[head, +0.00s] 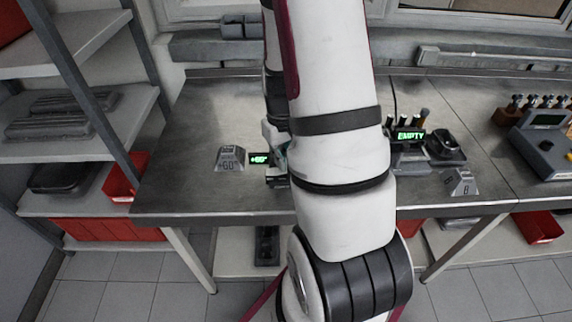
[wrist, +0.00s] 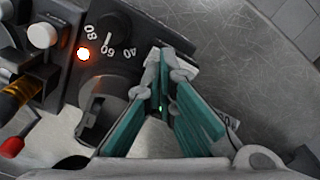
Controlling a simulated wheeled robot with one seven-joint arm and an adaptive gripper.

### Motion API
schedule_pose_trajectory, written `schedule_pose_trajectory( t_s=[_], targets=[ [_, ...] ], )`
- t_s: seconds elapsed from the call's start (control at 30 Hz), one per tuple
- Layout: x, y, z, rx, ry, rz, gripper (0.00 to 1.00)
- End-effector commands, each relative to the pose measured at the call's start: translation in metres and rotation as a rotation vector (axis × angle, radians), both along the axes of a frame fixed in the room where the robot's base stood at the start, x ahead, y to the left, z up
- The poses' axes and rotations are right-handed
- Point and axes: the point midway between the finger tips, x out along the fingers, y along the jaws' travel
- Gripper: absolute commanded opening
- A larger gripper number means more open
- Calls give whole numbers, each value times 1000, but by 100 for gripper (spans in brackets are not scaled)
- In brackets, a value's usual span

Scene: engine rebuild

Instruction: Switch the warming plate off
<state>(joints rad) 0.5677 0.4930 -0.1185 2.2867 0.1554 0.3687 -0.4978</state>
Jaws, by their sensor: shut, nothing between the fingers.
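The warming plate's dark control panel (wrist: 72,85) fills the left of the wrist view. It carries a black dial (wrist: 116,24) marked 80, 60 and 40, a glowing orange lamp (wrist: 83,54), and a grey rounded part (wrist: 98,112) below the lamp that may be a switch; its setting is unclear. In the head view a green display (head: 259,159) reads about +60°; the unit behind it is mostly hidden by my arm. My gripper (wrist: 163,72), with teal finger pads, is shut and empty, close to the panel's right edge. I cannot tell whether it touches.
A +60° block (head: 229,158) stands left of the display on the metal bench (head: 180,140). Right of my arm are a device reading EMPTY (head: 410,135), another marked block (head: 460,182) and a grey instrument (head: 545,150). Shelves stand at left. The bench's left part is clear.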

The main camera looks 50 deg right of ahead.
Motion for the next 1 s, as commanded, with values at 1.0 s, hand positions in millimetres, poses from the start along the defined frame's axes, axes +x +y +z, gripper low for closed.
schedule_pose_trajectory(
  t_s=[1.0],
  targets=[
    [0,0,-14,0,0,1,0]
  ],
)
